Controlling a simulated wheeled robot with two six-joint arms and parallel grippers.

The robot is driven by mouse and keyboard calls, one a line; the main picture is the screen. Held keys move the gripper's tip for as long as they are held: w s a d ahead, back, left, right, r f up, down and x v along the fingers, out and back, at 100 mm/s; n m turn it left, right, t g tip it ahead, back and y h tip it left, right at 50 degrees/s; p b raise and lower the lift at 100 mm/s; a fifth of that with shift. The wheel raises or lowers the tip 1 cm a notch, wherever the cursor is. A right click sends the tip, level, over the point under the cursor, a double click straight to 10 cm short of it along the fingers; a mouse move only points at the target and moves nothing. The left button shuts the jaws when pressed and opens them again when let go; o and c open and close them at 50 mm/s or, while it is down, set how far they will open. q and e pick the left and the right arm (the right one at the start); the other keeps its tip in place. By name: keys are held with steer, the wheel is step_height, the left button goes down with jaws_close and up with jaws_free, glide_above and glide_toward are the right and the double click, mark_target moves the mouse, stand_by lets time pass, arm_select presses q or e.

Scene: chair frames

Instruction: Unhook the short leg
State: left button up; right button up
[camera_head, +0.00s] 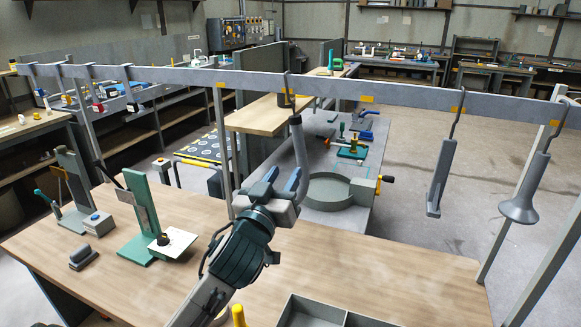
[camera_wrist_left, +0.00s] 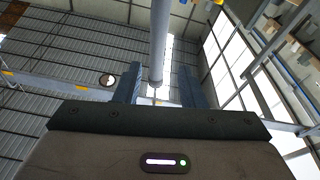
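A plain grey tube, seemingly the short leg (camera_head: 299,150), hangs nearly upright below a dark hook (camera_head: 288,92) on the long rail. In the left wrist view the leg (camera_wrist_left: 160,40) runs down between the two fingers, with its lower end near them. My left gripper (camera_head: 283,174) is open at the leg's lower part, with gaps visible on both sides in the left wrist view (camera_wrist_left: 158,78). In the head view the leg's lower end is partly hidden by the gripper. My right gripper is not in view.
The grey rail (camera_head: 400,95) crosses above the workbench (camera_head: 370,265). A leg with a flat foot (camera_head: 440,180) and a part with a flared end (camera_head: 525,190) hang to the right. A green stand (camera_head: 140,215) is on the left; a grey tray (camera_head: 312,312) is in front.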

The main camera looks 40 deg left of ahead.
mark_target(297, 146)
arm_select(q)
steer(key=x, duration=0.2)
steer(key=r+p+x, duration=0.1)
steer(key=x, duration=0.4)
steer(key=shift+w+r+p, duration=0.25)
steer(key=shift+r+p, duration=0.1)
steer(key=shift+w, duration=0.2)
steer(key=shift+c, duration=0.7)
steer(key=shift+s, duration=0.1)
jaws_close()
